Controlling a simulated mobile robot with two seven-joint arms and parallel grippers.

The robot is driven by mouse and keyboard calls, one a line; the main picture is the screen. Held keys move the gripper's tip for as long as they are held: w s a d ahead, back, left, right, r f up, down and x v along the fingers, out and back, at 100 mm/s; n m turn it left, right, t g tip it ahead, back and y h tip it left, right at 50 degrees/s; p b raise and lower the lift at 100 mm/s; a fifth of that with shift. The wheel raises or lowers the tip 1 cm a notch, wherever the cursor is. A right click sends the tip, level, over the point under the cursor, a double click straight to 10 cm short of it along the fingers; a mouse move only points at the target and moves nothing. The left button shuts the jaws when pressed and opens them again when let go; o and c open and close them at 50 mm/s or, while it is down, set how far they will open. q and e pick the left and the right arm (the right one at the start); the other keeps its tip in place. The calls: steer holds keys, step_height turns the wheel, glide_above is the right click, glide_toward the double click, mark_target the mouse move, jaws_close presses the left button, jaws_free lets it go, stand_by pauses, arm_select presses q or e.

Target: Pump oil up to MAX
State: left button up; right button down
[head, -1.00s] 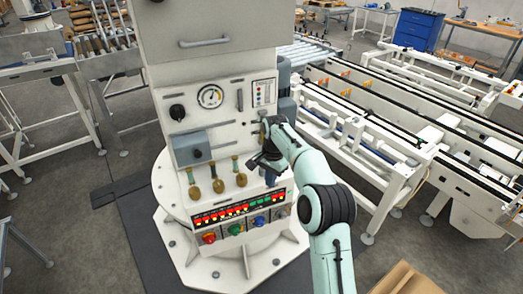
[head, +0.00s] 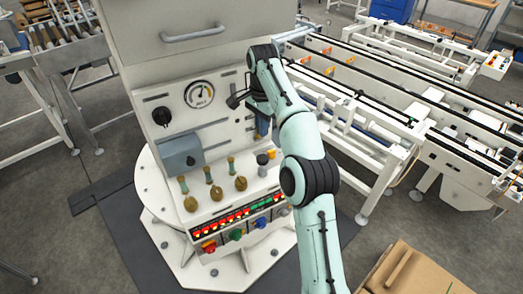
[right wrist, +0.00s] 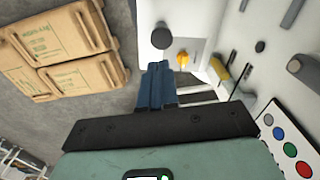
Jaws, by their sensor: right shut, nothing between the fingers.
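The white machine cabinet (head: 205,55) stands ahead of me with a round dial gauge (head: 199,94) on its front. My right gripper (head: 262,133) is at the right side of the panel, its blue fingers shut, empty and pointing down. Below the fingertips are a black round knob (head: 262,160) and a small orange part (head: 271,153). In the right wrist view the shut fingers (right wrist: 156,68) are just short of the black knob (right wrist: 160,38) and the orange part (right wrist: 182,58), apart from both. My arm hides the oil level sight and its marks. My left gripper is out of view.
Several brass-coloured knobs with green stems (head: 241,183) stand on the ledge left of my gripper. Coloured buttons, including a red one (head: 209,246), are below. Conveyor rails (head: 385,100) lie to the right, and cardboard boxes (head: 415,272) are at bottom right.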

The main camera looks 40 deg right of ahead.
mark_target(262, 158)
step_height(262, 158, down, 9)
steer(key=shift+f+b, duration=0.1)
steer(key=shift+b, duration=0.3)
steer(key=shift+f, duration=0.4)
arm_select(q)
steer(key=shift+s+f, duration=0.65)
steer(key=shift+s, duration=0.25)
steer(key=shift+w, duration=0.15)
arm_select(e)
steer(key=shift+w, duration=0.1)
